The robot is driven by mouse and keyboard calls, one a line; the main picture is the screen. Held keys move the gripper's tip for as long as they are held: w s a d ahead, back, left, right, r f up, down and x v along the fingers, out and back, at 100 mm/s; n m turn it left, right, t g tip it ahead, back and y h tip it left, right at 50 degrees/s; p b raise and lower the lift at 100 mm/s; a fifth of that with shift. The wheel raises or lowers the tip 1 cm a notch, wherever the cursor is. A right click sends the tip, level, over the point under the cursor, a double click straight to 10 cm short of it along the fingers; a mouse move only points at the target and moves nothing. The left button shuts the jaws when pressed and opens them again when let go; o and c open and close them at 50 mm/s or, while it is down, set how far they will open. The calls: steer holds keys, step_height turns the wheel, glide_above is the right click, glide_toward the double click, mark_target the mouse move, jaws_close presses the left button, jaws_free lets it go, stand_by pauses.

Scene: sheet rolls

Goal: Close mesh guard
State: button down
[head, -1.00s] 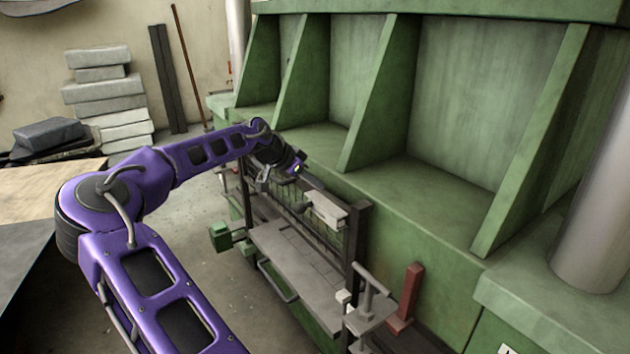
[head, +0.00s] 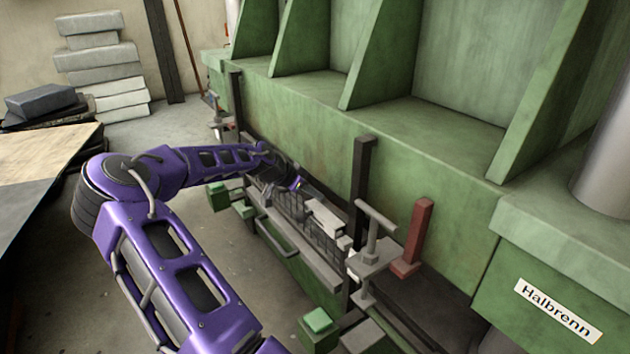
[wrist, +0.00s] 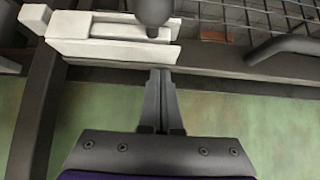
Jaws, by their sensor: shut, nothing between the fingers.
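The mesh guard (head: 318,238) is a dark wire panel between two dark upright posts, low on the front of the green press. Its top rail carries a pale block, which fills the upper left of the wrist view (wrist: 85,45). Mesh wires show at the upper right of that view. My gripper (head: 302,187) is at the guard's top edge, partly hidden by my arm. In the wrist view my gripper's fingers (wrist: 161,75) are together and empty, with their tips at the dark rail beside the pale block. I cannot tell whether they touch it.
The right post (head: 361,185) stands well above the guard's top rail. A grey T-shaped clamp (head: 372,245) and a red post (head: 415,235) are to its right. Green boxes (head: 318,320) stick out in front.

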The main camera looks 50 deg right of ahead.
mark_target(315, 207)
step_height(315, 207, down, 4)
steer(key=shift+r+b, duration=0.2)
steer(key=shift+b, duration=0.15)
steer(key=shift+f, duration=0.2)
steer(key=shift+a+f, duration=0.1)
steer(key=shift+a, duration=0.05)
steer(key=shift+s, duration=0.1)
steer(key=shift+r, duration=0.35)
step_height(315, 207, up, 5)
steer(key=shift+f+p, duration=0.1)
steer(key=shift+p, duration=1.15)
steer(key=v, duration=0.9)
steer(key=shift+a+p, duration=0.15)
steer(key=shift+p, duration=0.2)
steer(key=shift+w, duration=0.25)
